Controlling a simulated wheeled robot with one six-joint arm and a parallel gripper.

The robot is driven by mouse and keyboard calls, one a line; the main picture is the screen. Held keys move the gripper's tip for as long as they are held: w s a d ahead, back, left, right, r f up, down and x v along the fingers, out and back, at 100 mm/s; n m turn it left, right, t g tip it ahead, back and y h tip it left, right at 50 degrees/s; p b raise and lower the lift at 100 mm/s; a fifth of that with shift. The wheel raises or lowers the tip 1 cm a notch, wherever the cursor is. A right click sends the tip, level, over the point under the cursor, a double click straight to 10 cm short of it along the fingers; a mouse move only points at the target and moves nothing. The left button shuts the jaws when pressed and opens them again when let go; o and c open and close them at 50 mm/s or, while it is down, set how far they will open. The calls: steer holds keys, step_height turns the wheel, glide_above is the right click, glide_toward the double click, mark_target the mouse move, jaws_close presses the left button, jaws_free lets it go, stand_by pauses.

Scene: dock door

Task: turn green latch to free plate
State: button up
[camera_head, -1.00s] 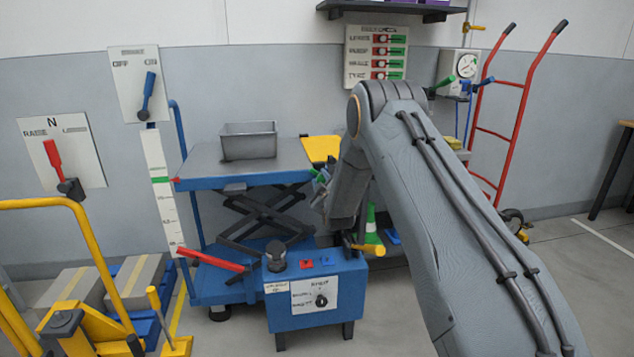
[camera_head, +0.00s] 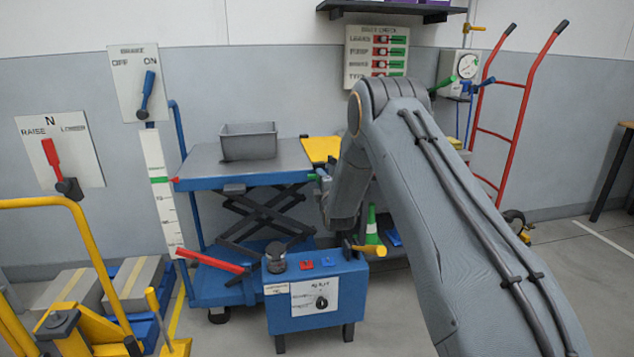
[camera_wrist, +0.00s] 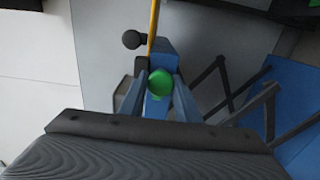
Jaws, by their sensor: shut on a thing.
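The green latch (camera_wrist: 160,83) shows in the wrist view as a round green knob between the two fingers of my gripper (camera_wrist: 159,92). The fingers are shut on it. In the head view a small part of the green latch (camera_head: 312,177) shows at the right edge of the blue lift table, and my arm hides most of my gripper there. The yellow plate (camera_head: 320,149) lies level at the table's right end, just above the latch. In the wrist view it shows only as a thin yellow edge (camera_wrist: 154,28).
The blue lift table (camera_head: 240,183) carries a grey bin (camera_head: 248,141). A green cone (camera_head: 371,225) stands behind my forearm. A yellow pallet jack (camera_head: 75,330) is at front left.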

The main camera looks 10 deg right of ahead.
stand_by(0.5)
steer(key=o, duration=1)
steer(key=shift+s, duration=3.95)
